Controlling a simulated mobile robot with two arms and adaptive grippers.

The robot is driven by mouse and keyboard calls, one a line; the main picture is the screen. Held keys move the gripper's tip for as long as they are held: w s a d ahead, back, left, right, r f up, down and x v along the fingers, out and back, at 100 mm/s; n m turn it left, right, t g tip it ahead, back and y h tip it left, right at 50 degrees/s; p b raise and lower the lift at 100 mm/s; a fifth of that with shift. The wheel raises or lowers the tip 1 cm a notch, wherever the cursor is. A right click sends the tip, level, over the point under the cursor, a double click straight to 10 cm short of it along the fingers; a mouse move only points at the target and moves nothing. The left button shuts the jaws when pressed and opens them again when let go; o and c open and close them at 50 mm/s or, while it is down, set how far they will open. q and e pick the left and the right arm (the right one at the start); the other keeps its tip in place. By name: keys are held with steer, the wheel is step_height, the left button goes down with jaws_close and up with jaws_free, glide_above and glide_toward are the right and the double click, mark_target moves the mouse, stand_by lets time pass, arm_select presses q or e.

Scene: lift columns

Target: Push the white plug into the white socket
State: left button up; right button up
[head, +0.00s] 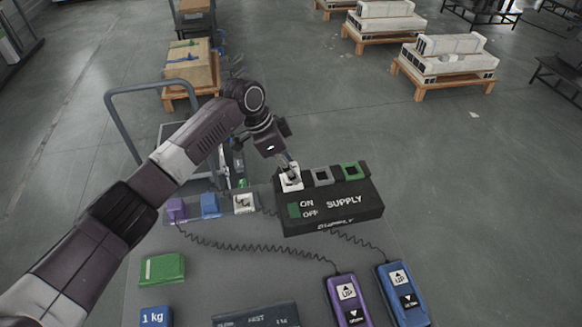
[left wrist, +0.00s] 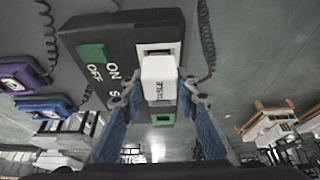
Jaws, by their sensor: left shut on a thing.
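My left gripper (head: 289,162) reaches down over the back left of the black SUPPLY box (head: 335,213). In the left wrist view its blue fingers (left wrist: 160,92) are shut on the white plug (left wrist: 158,76). The white socket (head: 291,184) is at the left end of the box's row; its pale rim (left wrist: 158,48) also shows beside the plug in the left wrist view. The plug is at this socket and hides part of it. I cannot tell how deep it sits. My right gripper is not in view.
Left of the box stand purple (head: 176,209), blue (head: 209,205) and white (head: 244,202) pieces. Purple (head: 347,300) and blue (head: 403,294) pendants with coiled cords lie in front.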

arm_select(q)
steer(key=shift+f, duration=0.4)
steer(key=o, duration=1.3)
steer(key=shift+o, duration=0.2)
steer(key=shift+r, duration=0.1)
steer(key=shift+r+p, duration=3.35)
steer(key=shift+r, duration=0.1)
steer(key=shift+s+f, duration=0.1)
steer(key=shift+f, duration=0.05)
